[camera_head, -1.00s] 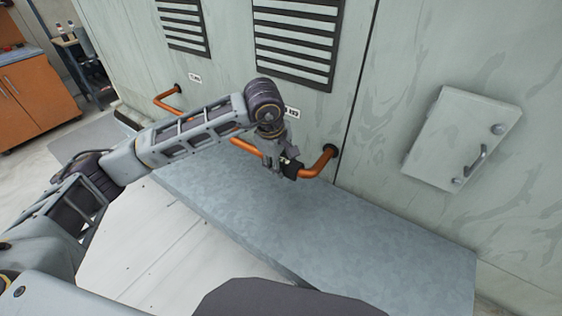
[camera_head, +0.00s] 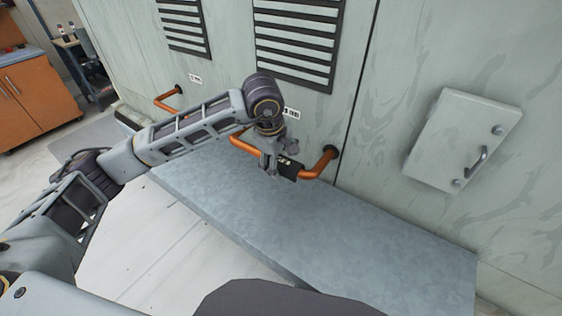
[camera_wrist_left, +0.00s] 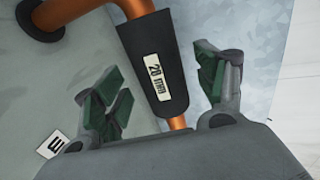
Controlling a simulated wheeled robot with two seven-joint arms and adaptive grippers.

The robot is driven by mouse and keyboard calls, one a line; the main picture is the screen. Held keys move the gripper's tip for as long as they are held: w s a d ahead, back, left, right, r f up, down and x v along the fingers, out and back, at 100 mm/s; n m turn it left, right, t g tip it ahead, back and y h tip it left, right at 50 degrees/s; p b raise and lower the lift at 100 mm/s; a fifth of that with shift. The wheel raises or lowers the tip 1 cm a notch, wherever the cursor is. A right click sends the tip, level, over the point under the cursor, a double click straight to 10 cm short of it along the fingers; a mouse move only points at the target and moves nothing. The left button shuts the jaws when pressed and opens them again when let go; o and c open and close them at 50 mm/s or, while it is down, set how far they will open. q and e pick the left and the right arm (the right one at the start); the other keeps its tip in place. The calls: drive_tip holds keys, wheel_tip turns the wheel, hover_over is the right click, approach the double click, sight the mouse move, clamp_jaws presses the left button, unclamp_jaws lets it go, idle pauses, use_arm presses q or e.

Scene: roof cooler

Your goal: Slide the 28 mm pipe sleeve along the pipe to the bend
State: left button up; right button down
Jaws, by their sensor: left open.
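The orange pipe (camera_head: 316,172) runs along the cabinet wall and bends into it at the right. The black sleeve (camera_head: 289,172) is around the pipe, close to the bend. In the left wrist view the sleeve (camera_wrist_left: 156,62) carries a white size label, partly blurred; bare pipe (camera_wrist_left: 178,123) shows at its lower end and more pipe at its upper end. My left gripper (camera_wrist_left: 162,92) is open, with green-padded fingers on either side of the sleeve and visible gaps between. In the head view the left gripper (camera_head: 272,166) is at the sleeve's left. My right gripper is not in view.
A grey slab (camera_head: 320,240) lies below the pipe. A second orange pipe (camera_head: 165,98) is further left on the wall. A wall box with a handle (camera_head: 462,140) is at the right, and louvred vents (camera_head: 295,45) are above. An orange cabinet (camera_head: 35,100) stands far left.

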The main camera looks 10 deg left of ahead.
use_arm(q)
drive_tip(key=v, duration=1)
drive_tip(key=shift+r, duration=0.3)
drive_tip(key=shift+s, duration=0.1)
